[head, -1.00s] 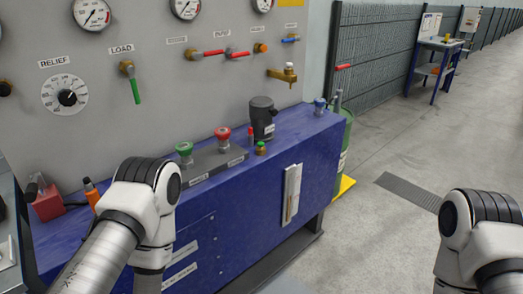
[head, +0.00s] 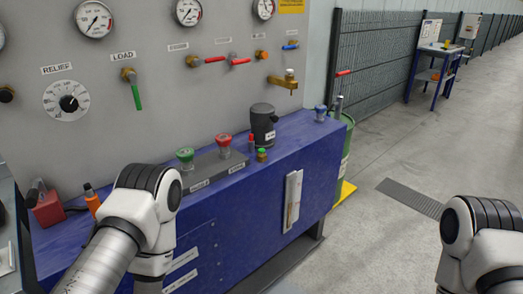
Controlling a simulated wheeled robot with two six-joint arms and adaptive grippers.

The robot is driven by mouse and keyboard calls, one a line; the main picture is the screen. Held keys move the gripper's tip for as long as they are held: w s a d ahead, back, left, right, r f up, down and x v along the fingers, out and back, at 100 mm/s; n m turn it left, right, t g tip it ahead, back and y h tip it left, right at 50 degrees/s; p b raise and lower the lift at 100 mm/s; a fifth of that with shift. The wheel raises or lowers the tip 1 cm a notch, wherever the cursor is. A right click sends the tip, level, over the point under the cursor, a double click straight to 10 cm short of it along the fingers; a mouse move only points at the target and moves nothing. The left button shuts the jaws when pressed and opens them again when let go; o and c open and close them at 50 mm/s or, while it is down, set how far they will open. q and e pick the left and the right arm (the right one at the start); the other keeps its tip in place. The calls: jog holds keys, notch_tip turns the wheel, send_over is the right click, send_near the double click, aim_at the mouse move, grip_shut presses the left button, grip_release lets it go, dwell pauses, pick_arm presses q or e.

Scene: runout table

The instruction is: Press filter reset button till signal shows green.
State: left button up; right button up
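I cannot read any label as filter reset. A green mushroom knob (head: 185,154) and a red mushroom knob (head: 223,139) stand on a grey plate on the blue bench (head: 236,207). A small brass fitting with a green top (head: 262,155) stands right of them, beside a slim red-topped part. A small orange round button or lamp (head: 262,55) is on the grey panel. I cannot tell which of these is the signal. My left arm is in front of the bench at the left, and my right arm is at the lower right. Both grippers are outside the view.
The grey panel (head: 205,110) carries gauges, a RELIEF dial (head: 67,100), a green LOAD lever (head: 136,96), red levers and a brass tap (head: 285,82). A black cylinder (head: 263,122) stands on the bench. A green cylinder (head: 345,150) stands at its right end. Open floor lies right.

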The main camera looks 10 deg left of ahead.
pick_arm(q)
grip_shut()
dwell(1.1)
